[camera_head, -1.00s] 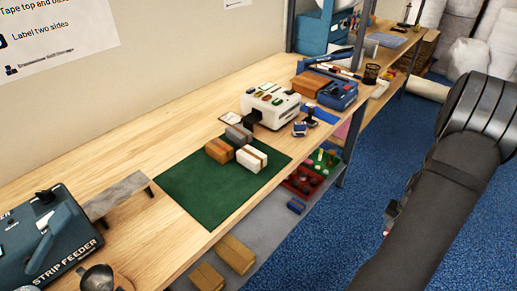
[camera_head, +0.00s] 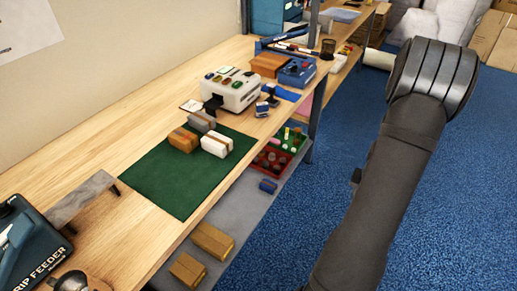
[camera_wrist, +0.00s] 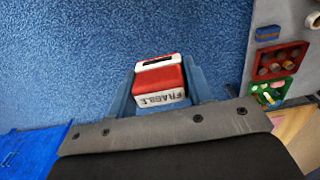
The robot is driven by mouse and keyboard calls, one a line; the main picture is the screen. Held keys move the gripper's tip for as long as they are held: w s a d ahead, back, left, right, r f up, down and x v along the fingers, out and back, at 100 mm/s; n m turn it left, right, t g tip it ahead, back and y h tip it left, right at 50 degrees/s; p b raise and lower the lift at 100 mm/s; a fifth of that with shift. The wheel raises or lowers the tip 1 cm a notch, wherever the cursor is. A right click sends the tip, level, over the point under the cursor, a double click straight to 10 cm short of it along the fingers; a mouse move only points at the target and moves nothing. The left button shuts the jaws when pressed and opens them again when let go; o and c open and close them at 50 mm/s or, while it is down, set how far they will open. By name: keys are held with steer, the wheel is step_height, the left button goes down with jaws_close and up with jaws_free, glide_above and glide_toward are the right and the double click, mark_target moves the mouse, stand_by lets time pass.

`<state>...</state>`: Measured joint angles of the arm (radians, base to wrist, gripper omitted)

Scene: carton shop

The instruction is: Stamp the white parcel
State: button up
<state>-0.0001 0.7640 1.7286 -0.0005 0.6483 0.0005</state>
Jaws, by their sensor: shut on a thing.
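The white parcel (camera_head: 216,144), with a brown strip across its top, sits on the green mat (camera_head: 172,192) on the bench in the head view. A brown parcel (camera_head: 183,139) and a grey parcel (camera_head: 202,121) stand close beside it. In the wrist view my gripper (camera_wrist: 160,82) is shut on a red and white block stamp (camera_wrist: 158,76) marked FRAGILE, held between its blue fingers over the blue floor. In the head view only my arm shows, right of the bench; the gripper end is hidden there.
A white machine with coloured buttons (camera_head: 232,91) stands behind the parcels, with small blue stamps (camera_head: 262,108) near it. A strip feeder (camera_head: 28,245) is at the near left. Red and green trays (camera_head: 272,161) sit on the lower shelf. Floor to the right is open.

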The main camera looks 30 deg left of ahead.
steer(key=w+a+r+n, duration=0.1)
steer(key=a+r, duration=0.1)
steer(key=a, duration=0.4)
steer(key=w+a+r+n, duration=0.1)
steer(key=w+a+r, duration=0.15)
steer(key=a, duration=0.35)
steer(key=n, duration=0.7)
glide_toward(221, 142)
steer(key=shift+w+f, duration=0.1)
steer(key=shift+f, duration=2.5)
steer(key=shift+f, duration=0.55)
step_height(221, 142, up, 7)
